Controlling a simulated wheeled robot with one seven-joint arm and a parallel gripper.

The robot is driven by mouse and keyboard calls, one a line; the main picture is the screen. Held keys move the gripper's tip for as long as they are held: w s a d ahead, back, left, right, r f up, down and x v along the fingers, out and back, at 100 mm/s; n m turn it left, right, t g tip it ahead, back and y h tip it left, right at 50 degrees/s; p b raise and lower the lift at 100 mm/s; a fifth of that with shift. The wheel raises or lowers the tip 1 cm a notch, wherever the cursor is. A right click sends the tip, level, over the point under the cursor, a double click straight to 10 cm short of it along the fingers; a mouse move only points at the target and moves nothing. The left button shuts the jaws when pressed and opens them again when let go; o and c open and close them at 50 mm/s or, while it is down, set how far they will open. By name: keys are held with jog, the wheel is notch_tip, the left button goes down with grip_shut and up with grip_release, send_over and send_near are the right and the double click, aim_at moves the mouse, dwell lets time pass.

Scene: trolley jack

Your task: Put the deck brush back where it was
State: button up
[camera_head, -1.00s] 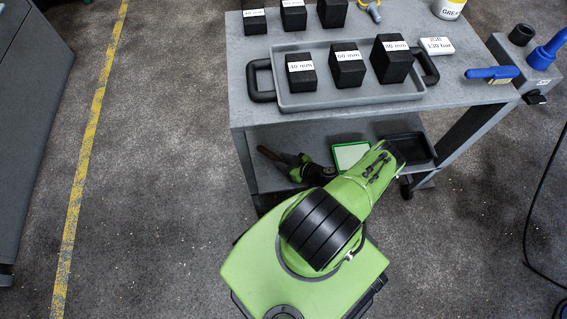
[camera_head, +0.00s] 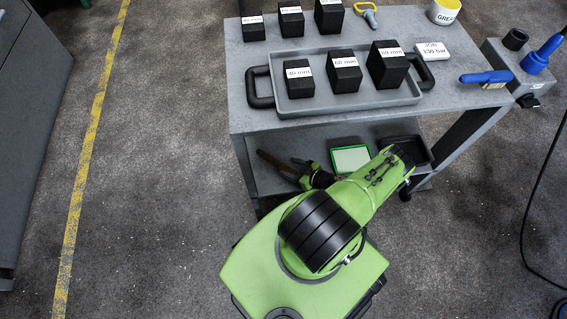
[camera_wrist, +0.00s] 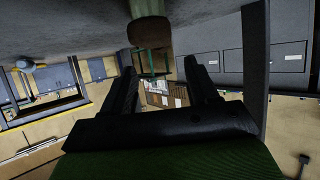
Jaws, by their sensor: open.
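A long dark brown thing (camera_head: 276,164), which looks like the deck brush, lies at the left of the trolley's lower shelf, its left end near the shelf's edge. Its head cannot be made out. In the wrist view a brown rounded part (camera_wrist: 150,36) shows at the top, just beyond my fingertips. My gripper (camera_head: 303,168) is at the right end of the brown thing, below the top deck. In the wrist view my gripper (camera_wrist: 158,66) has its two fingers apart, with nothing clearly held between them. Whether they touch the brown part cannot be told.
The trolley's top (camera_head: 245,115) overhangs the lower shelf. It carries a grey tray (camera_head: 350,102) with labelled black blocks, and a blue-handled brush (camera_head: 487,78) at the right. A green-rimmed pad (camera_head: 350,158) and a black tray (camera_head: 421,150) lie on the lower shelf.

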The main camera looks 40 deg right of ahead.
jog(key=p+v, duration=0.1)
jog(key=v, duration=0.6)
jog(key=shift+s, duration=0.15)
